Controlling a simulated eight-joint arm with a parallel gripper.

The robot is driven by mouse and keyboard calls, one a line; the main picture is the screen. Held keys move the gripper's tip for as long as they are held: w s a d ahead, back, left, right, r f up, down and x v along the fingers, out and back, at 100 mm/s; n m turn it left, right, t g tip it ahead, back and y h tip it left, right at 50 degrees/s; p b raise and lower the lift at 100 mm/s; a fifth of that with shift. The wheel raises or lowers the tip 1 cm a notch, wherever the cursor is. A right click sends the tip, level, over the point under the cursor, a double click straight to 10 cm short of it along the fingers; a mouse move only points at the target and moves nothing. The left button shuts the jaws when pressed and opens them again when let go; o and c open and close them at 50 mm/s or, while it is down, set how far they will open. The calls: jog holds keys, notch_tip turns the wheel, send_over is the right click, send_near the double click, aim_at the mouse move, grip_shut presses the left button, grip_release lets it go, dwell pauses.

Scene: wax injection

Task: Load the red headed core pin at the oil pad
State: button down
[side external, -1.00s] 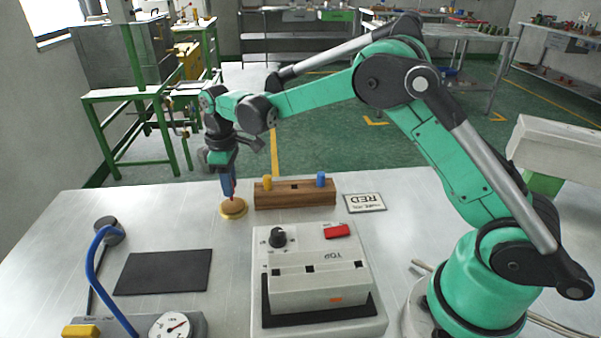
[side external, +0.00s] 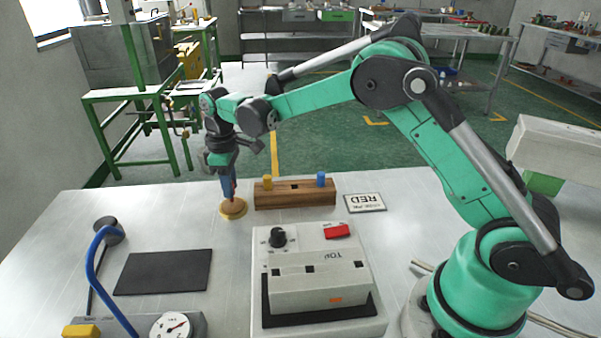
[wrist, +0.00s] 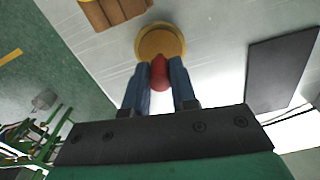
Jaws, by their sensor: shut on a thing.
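My gripper (side external: 230,192) is shut on the red headed core pin (wrist: 159,74), whose red head shows between the two blue fingers in the wrist view. The gripper points down at the round oil pad (side external: 233,210), a tan disc in a brass-coloured dish; it also shows in the wrist view (wrist: 160,42). The pin's lower end is at or just over the pad; I cannot tell if it touches. The wooden pin rack (side external: 296,200) stands right of the pad, with a yellow pin (side external: 267,182), an empty middle hole and a blue pin (side external: 320,179).
A grey mould machine (side external: 318,280) with a black knob and red button stands at the front middle. A black mat (side external: 163,272) lies at left, near a blue hose (side external: 95,265) and a dial gauge (side external: 172,326).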

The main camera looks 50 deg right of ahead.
jog(key=shift+f, duration=0.45)
dwell(1.1)
jog(key=shift+r, duration=3.55)
